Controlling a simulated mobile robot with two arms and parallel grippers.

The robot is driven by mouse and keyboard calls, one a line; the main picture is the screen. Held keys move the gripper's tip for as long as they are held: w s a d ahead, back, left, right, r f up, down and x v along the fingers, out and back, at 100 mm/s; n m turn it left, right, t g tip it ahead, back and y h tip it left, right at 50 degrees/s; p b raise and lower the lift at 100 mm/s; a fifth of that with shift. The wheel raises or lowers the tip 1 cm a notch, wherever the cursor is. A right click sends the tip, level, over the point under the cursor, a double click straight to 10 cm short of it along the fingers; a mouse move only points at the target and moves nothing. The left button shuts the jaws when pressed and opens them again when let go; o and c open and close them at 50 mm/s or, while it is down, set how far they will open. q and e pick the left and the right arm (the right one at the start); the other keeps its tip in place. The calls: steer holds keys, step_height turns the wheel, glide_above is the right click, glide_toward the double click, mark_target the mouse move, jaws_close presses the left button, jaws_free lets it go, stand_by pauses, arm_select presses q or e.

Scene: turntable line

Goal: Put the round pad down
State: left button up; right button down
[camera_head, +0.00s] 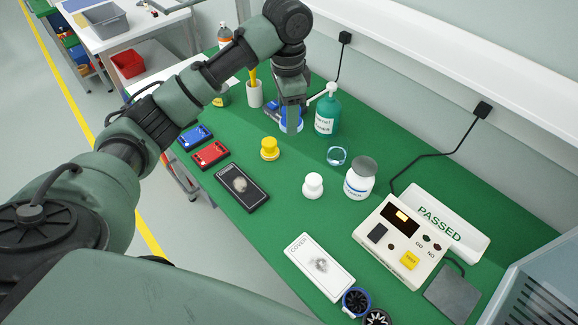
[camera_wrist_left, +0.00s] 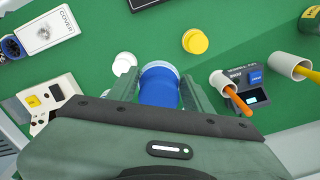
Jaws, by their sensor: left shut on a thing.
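My left gripper (camera_head: 291,126) points down over the green table, between the yellow knobbed piece and the green bottle. In the left wrist view its fingers (camera_wrist_left: 160,92) are shut on the blue round pad (camera_wrist_left: 160,86), one finger on each side. In the head view only the pad's blue edge (camera_head: 298,126) shows around the fingers. I cannot tell whether its underside touches the table. A similar yellow round piece (camera_head: 269,149) and a white one (camera_head: 313,186) stand on the table. My right gripper is not in view.
Near the gripper are the green bottle (camera_head: 327,112), a glass ring (camera_head: 336,156), a pen cup (camera_head: 255,94) and a blue-black device (camera_wrist_left: 246,88). A white jar (camera_head: 359,182) and the tester (camera_head: 401,240) stand to the right. Green table is bare around the yellow piece.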

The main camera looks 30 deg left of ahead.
arm_select(q)
steer(key=p, duration=0.2)
glide_above(288, 171)
step_height(288, 171, down, 12)
steer(key=shift+s+f, duration=0.1)
steer(key=shift+f, duration=0.15)
steer(key=shift+f+p, duration=0.35)
steer(key=shift+f, duration=2.35)
steer(key=shift+f, duration=0.1)
steer(key=o, duration=1.2)
step_height(288, 171, up, 12)
steer(key=shift+r+b, duration=0.2)
steer(key=shift+b, duration=0.6)
